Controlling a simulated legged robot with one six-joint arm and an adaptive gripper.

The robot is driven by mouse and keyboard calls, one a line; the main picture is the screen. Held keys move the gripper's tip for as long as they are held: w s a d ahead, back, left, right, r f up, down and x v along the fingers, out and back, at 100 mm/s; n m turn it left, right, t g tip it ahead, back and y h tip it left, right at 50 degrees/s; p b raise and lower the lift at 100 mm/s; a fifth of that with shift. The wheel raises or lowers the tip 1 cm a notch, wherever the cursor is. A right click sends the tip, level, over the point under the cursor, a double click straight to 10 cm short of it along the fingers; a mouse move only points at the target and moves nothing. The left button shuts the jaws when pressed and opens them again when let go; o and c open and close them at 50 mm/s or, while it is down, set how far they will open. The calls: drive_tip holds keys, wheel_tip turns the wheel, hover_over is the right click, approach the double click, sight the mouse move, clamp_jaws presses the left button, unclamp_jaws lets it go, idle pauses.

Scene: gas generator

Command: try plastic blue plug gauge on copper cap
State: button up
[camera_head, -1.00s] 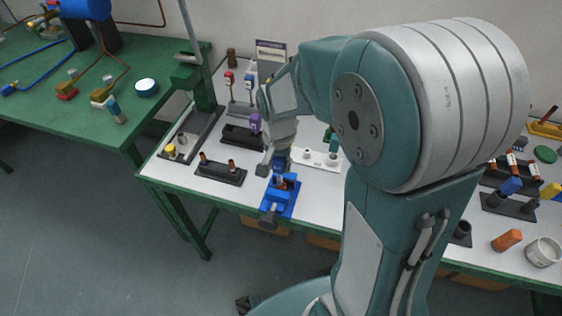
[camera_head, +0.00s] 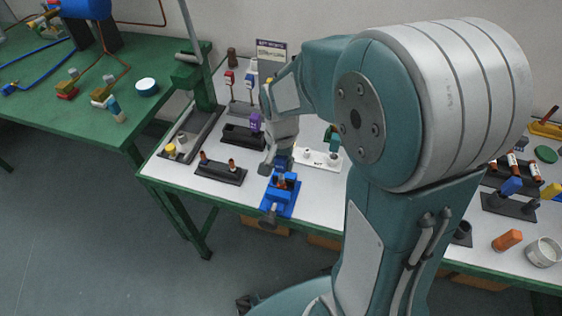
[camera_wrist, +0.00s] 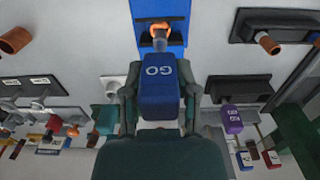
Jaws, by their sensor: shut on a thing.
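My gripper (camera_wrist: 160,108) is shut on the blue plug gauge (camera_wrist: 160,84), a blue block marked "GO". One finger is on each side of it. The copper cap (camera_wrist: 160,36) is held in the blue vise (camera_wrist: 174,10), just beyond the gauge's far end in the wrist view. I cannot tell whether the gauge touches or enters the cap. In the head view, my gripper (camera_head: 277,164) is just above the blue vise (camera_head: 280,203) near the table's front edge. The gauge (camera_head: 284,162) is partly hidden there by my gripper.
A black holder with copper pieces (camera_head: 220,174) stands left of the vise. A black block with a purple gauge (camera_head: 256,122) is behind it. A white holder (camera_head: 318,160) is behind right. My arm hides much of the table's middle.

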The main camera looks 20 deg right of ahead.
drive_tip(key=shift+f, duration=1.25)
drive_tip(key=shift+r, duration=0.1)
idle(0.3)
drive_tip(key=shift+r, duration=1.35)
drive_tip(key=shift+r, duration=2)
